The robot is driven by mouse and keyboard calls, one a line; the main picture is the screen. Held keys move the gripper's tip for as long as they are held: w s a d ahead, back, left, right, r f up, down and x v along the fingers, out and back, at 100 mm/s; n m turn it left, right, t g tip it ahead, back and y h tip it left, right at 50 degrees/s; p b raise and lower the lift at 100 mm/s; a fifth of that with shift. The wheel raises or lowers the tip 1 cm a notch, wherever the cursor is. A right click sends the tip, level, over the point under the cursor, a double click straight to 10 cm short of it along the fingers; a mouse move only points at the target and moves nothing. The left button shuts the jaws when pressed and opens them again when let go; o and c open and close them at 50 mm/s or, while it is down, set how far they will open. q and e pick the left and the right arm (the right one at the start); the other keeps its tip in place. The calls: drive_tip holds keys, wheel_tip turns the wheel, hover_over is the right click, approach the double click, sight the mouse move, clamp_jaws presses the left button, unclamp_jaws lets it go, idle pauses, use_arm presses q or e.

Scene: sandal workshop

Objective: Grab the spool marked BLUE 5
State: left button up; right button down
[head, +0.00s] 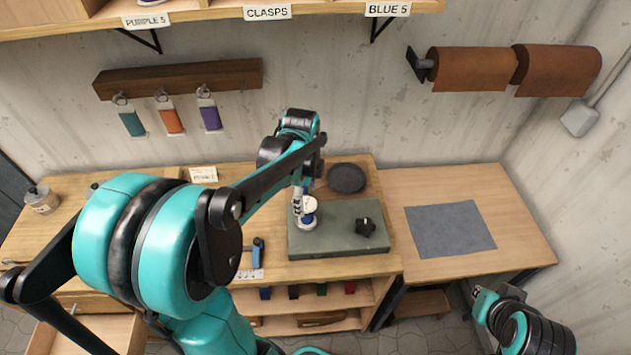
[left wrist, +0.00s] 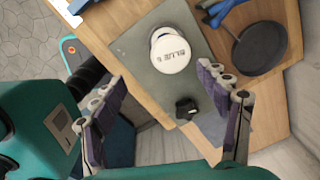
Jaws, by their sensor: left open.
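A white spool (head: 309,206) with some blue on it stands on the grey-green board on the workbench. In the left wrist view the spool (left wrist: 174,54) shows its round white top with a label reading BLUE 5. My left gripper (head: 299,203) is at the spool in the head view, partly overlapping it. In the left wrist view its two dark-padded fingers (left wrist: 158,92) are spread wide with nothing between them, and the spool appears beyond them. My right gripper (head: 481,294) is at the lower right, away from the spool; its jaws are too small to judge.
The board (head: 345,243) also carries a black knob-like object (head: 365,227). A dark round plate (head: 346,178) lies behind it. A grey mat (head: 450,229) lies on the right table, otherwise clear. A blue tool (head: 258,253) is left of the board. A shelf (head: 215,12) runs overhead.

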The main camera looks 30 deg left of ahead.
sight(307, 204)
use_arm(q)
drive_tip(key=shift+w+a+m+g+p, duration=0.15)
drive_tip(key=shift+w+a+m, duration=0.15)
drive_tip(key=shift+w, duration=0.2)
drive_tip(key=shift+w+a+m+g+p, duration=0.2)
drive_tip(key=shift+w+m, duration=0.1)
drive_tip(key=shift+w, duration=0.2)
wheel_tip(307, 204, down, 8)
drive_tip(key=shift+r+b, duration=0.2)
drive_tip(key=shift+b, duration=0.65)
use_arm(e)
drive_tip(key=shift+w, duration=0.45)
use_arm(q)
drive_tip(key=shift+r, duration=0.1)
drive_tip(key=c, duration=1.3)
